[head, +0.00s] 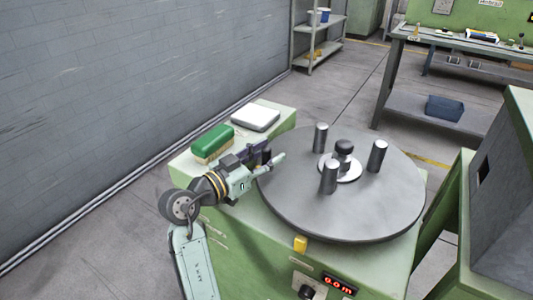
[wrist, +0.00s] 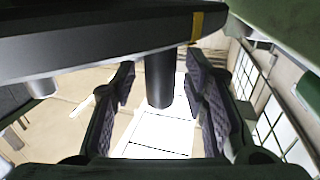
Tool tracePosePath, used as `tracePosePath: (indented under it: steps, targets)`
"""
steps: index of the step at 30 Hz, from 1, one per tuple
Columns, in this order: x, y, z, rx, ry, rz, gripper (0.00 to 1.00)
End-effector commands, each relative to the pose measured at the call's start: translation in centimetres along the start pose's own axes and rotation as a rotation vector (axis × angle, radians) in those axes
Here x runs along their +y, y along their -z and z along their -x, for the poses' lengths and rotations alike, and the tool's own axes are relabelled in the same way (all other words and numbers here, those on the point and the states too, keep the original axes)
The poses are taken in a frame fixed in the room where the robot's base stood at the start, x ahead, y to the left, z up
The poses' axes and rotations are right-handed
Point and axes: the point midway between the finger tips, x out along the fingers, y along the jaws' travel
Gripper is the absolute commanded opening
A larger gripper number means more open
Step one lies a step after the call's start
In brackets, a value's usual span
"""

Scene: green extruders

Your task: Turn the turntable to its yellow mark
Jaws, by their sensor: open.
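The turntable (head: 300,215) is a grey disc on a green cabinet in the head view, with three upright metal posts (head: 328,177) around a dark centre knob (head: 344,147). A yellow block (head: 300,244) sits at the cabinet's front edge by the rim. My gripper (head: 275,158) is at the disc's left edge. In the wrist view its open fingers (wrist: 163,100) stand either side of a dark cylinder (wrist: 159,80); I cannot tell its distance or any contact. The disc's dark rim (wrist: 100,40) fills the top there, with a yellow stripe (wrist: 197,27) on it.
A green-topped brush (head: 212,138) and a white box (head: 255,117) lie on the cabinet behind my gripper. A red-lit display (head: 338,284) and a dark knob (head: 307,291) are on the front. A green-and-grey machine (head: 500,210) stands close on the right.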

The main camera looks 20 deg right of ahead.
Motion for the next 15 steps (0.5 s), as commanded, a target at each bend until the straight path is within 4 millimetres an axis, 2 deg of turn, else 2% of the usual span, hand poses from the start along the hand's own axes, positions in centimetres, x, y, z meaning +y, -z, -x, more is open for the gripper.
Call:
tracePosePath:
  steps: [2, 15]
  targets:
    - [-0.01, 0.00, 0.02, 0.000, 0.000, 0.000, 0.40]
    - [-0.02, 0.02, 0.05, 0.000, 0.001, 0.000, 0.12]
